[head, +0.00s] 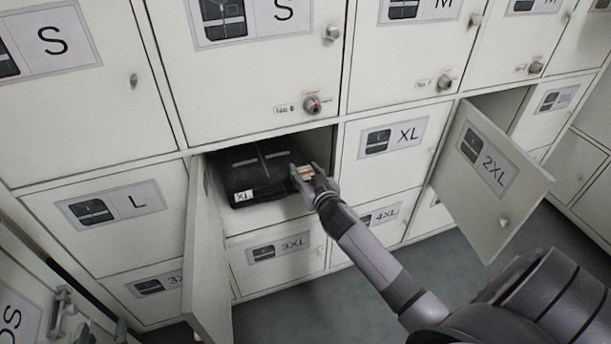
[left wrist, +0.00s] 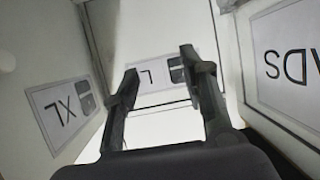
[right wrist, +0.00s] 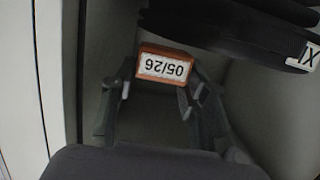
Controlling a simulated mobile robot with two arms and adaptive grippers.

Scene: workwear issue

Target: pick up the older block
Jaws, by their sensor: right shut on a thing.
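A block with orange-brown edges and a white label reading 05/26 (right wrist: 165,66) appears upside down in the right wrist view. My right gripper (head: 311,180) is shut on this block (head: 304,173) at the right side of an open locker compartment, beside a folded black garment (head: 250,170) with an XL tag. The garment also shows at the top of the right wrist view (right wrist: 235,32). My left gripper (left wrist: 160,75) is open and empty, facing locker doors; it is outside the head view. No second block is visible to compare dates.
The compartment's open door (head: 208,255) stands out on its left. A 2XL door (head: 490,170) hangs open at the right. Closed lockers surround them, some with red-marked knobs (head: 312,104). Grey floor (head: 330,305) is clear below.

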